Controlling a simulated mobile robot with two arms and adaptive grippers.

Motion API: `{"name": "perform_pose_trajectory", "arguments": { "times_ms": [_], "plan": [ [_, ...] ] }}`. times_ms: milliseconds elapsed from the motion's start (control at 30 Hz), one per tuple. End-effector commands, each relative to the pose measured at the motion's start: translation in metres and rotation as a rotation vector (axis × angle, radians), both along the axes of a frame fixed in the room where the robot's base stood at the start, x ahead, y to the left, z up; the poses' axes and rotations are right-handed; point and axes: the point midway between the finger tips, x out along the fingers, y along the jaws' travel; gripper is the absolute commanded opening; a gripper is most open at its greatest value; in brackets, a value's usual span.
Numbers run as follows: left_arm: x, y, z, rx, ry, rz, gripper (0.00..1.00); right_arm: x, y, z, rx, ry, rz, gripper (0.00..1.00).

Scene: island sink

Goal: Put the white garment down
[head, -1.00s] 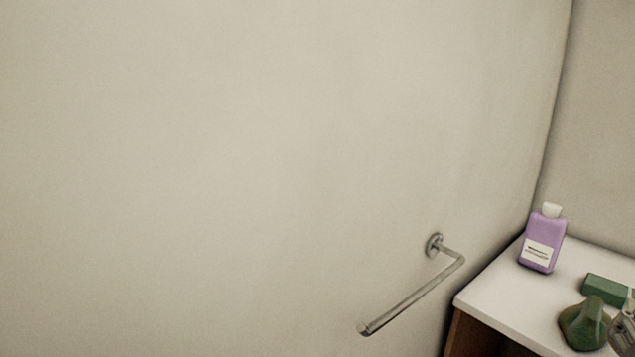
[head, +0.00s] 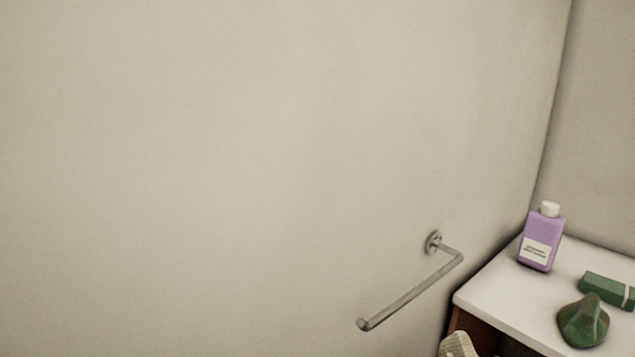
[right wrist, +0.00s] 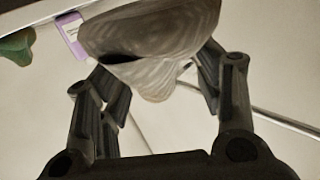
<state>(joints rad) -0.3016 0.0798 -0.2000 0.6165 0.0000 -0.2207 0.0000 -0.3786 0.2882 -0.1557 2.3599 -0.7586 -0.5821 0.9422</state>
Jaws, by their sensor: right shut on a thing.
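The white garment (right wrist: 150,35) shows in the right wrist view as a bunched, greyish-white ribbed cloth with a dark fold opening. My right gripper (right wrist: 153,75) is shut on it, with a dark finger on each side of the cloth. In the head view a small piece of pale ribbed cloth (head: 458,346), probably the same garment, shows at the bottom edge, in front of the counter's cabinet. The rest of it is out of that view. My left gripper is in neither view.
A white counter (head: 490,297) at the right bears a purple bottle (head: 541,240), a green box (head: 606,290) and a green lumpy object (head: 583,322). A metal towel bar (head: 410,295) sticks out from the bare wall left of the counter.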

Motion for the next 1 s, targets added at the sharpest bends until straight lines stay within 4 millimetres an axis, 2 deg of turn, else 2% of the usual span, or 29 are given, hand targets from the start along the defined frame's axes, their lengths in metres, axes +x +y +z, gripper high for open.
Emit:
{"name": "perform_pose_trajectory", "arguments": {
  "times_ms": [33, 100, 200, 300, 467, 733, 1000],
  "plan": [
    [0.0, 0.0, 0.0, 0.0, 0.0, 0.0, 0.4, -0.003, 0.018, -0.003, 0.001, 0.002, 0.039, 0.26],
    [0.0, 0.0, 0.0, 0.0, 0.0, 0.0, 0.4, -0.007, 0.038, -0.005, 0.0, 0.0, 0.083, 0.26],
    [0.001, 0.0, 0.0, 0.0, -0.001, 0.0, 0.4, -0.011, 0.056, -0.006, 0.0, -0.002, 0.123, 0.26],
    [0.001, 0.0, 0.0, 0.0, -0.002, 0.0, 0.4, -0.017, 0.064, -0.009, 0.005, -0.001, 0.14, 0.26],
    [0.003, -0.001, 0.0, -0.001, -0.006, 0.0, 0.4, -0.036, 0.067, -0.017, 0.02, -0.004, 0.144, 0.26],
    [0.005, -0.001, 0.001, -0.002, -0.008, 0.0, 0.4, -0.078, 0.064, -0.032, 0.014, -0.004, 0.139, 0.26],
    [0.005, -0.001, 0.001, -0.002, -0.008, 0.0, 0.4, -0.093, 0.064, -0.036, -0.001, -0.002, 0.14, 0.26]
  ]
}}
